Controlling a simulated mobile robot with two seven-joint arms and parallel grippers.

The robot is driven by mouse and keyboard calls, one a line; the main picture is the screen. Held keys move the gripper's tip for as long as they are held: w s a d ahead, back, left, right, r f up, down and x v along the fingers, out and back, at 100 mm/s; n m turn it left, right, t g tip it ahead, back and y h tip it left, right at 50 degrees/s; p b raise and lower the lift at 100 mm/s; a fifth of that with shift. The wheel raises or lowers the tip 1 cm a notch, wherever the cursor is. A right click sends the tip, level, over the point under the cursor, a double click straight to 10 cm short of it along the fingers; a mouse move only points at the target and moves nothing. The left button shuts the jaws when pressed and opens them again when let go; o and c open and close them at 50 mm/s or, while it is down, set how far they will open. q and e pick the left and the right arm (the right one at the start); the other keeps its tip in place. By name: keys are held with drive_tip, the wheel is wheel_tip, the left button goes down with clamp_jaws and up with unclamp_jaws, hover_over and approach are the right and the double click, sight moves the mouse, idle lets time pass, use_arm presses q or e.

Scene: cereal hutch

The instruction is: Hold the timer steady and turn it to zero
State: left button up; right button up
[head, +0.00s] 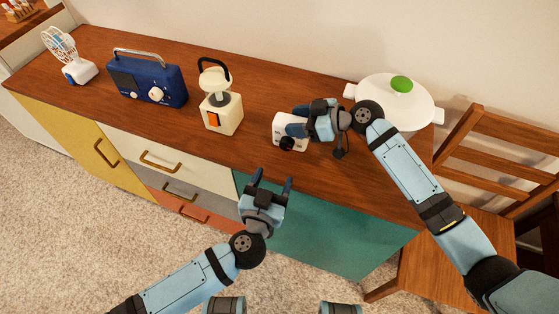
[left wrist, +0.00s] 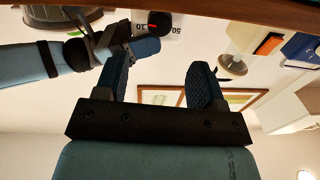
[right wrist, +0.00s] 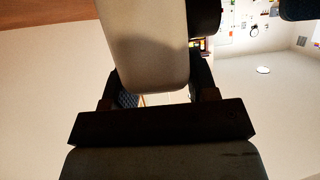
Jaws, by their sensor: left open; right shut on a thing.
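The timer (head: 281,124) is a small white box with a black knob (head: 287,144) on its front, standing on the wooden counter top. My right gripper (head: 302,118) is shut on the timer's body from the right and behind. In the right wrist view the pale timer body (right wrist: 145,50) fills the jaws, and the knob (right wrist: 205,18) juts out at the side. My left gripper (head: 272,178) is open and empty, in front of the counter and below the timer, apart from the knob. The left wrist view shows the knob (left wrist: 160,20) with a red mark and dial numbers beside it.
A white lidded pot (head: 385,92) stands behind my right arm. A wooden chair (head: 470,230) is at the right.

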sight(285, 148)
use_arm(q)
drive_tip(key=v, duration=0.2)
drive_tip(key=shift+s+a, duration=0.1)
drive_tip(key=shift+s, duration=0.3)
drive_tip(key=shift+a, duration=0.1)
drive_tip(key=shift+m+h, duration=0.3)
drive_tip(key=shift+h, duration=0.1)
drive_tip(key=x, duration=1.1)
drive_tip(key=shift+w+a+f, duration=0.1)
drive_tip(key=shift+w+a, duration=0.05)
drive_tip(key=shift+w, duration=0.2)
drive_tip(key=shift+c, duration=0.3)
